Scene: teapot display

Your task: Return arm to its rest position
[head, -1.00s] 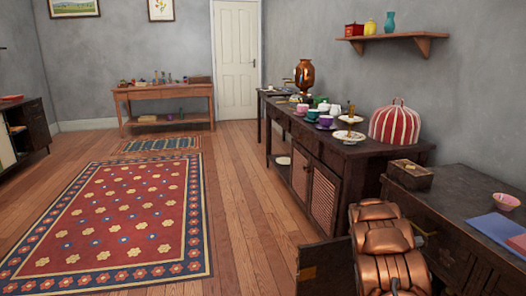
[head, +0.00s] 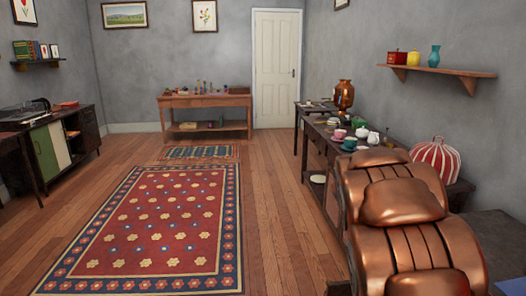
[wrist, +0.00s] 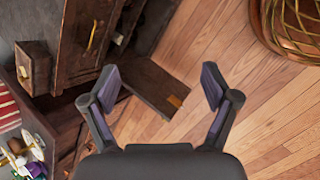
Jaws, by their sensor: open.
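My gripper (wrist: 160,88) is open and empty in the wrist view, its two dark fingers spread wide above the wooden floor. A dark cabinet (wrist: 90,38) lies beyond the left finger, with a dark panel (wrist: 152,86), seemingly an open door, between the fingers. My copper arm links fill the lower right of the head view, raised in front of the dark sideboard and the nearer cabinet. The gripper itself is not visible in the head view.
A red-and-white striped cosy (head: 436,159), cups (head: 338,134) and a copper urn (head: 345,95) stand along the right wall. A wall shelf (head: 437,70) is above. The patterned rug (head: 152,232) and wooden floor are clear. A low cabinet (head: 62,140) stands left.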

